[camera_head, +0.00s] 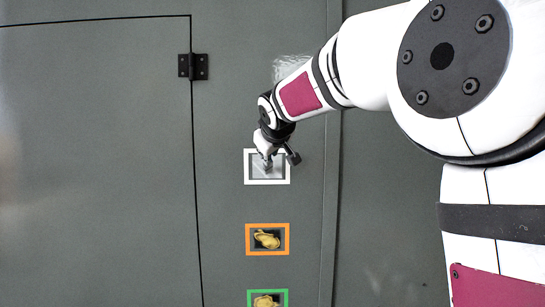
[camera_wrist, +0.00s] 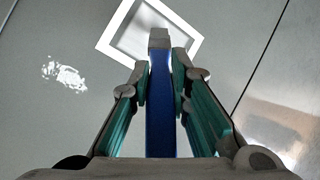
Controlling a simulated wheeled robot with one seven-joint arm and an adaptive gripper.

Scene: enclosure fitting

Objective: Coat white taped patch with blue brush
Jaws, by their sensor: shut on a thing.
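The white taped patch (camera_head: 248,167) is a square white frame on the grey panel, with a lighter grey area inside. It also shows at the top of the wrist view (camera_wrist: 187,18). My gripper (camera_head: 277,157) is in front of it and hides part of its inside. In the wrist view my gripper (camera_wrist: 160,76) is shut on the blue brush (camera_wrist: 160,115), fingers on both sides of the handle. The brush's grey tip (camera_wrist: 159,37) overlaps the lower part of the frame opening. I cannot tell whether the tip touches the panel.
A whitish scribbled patch (camera_head: 288,67) is partly behind my arm. A door with a black hinge (camera_head: 193,66) is at left. A white smear (camera_wrist: 63,75) shows in the wrist view.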

